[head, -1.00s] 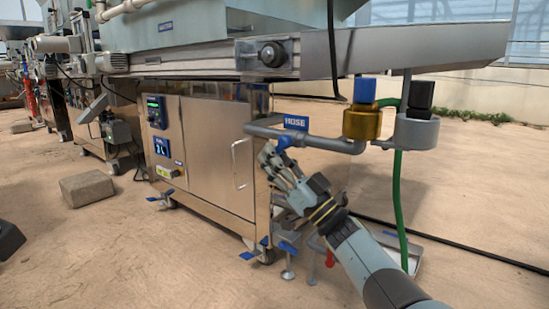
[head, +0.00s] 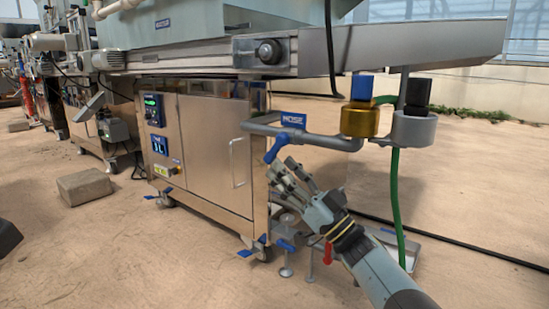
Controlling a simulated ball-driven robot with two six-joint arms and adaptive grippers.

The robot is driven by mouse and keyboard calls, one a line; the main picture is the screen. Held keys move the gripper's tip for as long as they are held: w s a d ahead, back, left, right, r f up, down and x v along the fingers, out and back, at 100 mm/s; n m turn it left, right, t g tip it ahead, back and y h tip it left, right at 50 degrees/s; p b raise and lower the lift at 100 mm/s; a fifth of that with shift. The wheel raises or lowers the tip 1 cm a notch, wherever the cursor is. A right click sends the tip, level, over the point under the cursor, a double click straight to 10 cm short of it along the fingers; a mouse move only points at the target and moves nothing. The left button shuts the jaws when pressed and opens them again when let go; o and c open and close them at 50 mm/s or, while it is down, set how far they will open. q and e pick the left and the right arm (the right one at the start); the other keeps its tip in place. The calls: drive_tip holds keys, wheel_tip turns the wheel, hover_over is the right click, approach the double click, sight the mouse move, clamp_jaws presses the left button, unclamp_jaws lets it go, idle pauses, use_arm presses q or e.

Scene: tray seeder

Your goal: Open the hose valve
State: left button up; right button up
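The hose valve has a blue lever handle (head: 277,148) on the grey pipe, just below the blue HOSE sign (head: 293,120). The lever slants down and to the left, across the line of the pipe. My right gripper (head: 287,172) is just below the lever, with its fingers spread and pointing up and left. It looks empty, and a small gap shows between its fingertips and the lever. My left gripper is not in view.
The grey pipe (head: 318,141) runs right to a brass fitting (head: 359,121) with a blue top. A grey ring holder (head: 414,129) and a green hose (head: 395,205) are right of it. A steel cabinet (head: 205,145) stands left; a stone block (head: 85,187) lies on the floor.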

drive_tip(key=v, duration=0.7)
drive_tip(key=shift+f, duration=0.15)
